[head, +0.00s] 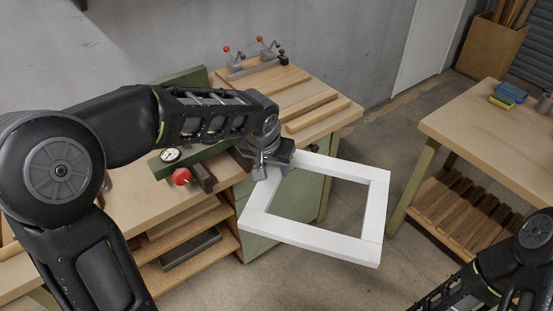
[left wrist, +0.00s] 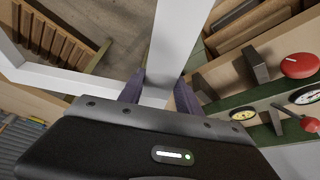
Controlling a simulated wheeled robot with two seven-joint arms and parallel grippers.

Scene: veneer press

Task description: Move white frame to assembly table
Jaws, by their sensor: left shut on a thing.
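The white frame (head: 315,245) is a flat rectangle with an open middle. In the head view it hangs in the air over the floor, between the left workbench and the right table. My left gripper (head: 263,168) is shut on the frame's left side, near its far corner. In the left wrist view the purple-grey fingers (left wrist: 160,94) sit on either side of one white bar of the frame (left wrist: 172,40). A wooden table (head: 490,128) with a slatted lower shelf stands at the right; I cannot tell if it is the assembly table. My right gripper is not visible.
The left workbench (head: 335,118) carries wooden strips, red-knobbed clamps (head: 268,45) and a green press part with a gauge (head: 171,156). The right table has small blue and yellow blocks (head: 508,95) at its far side; its near top is clear. My right arm (head: 500,265) shows at lower right.

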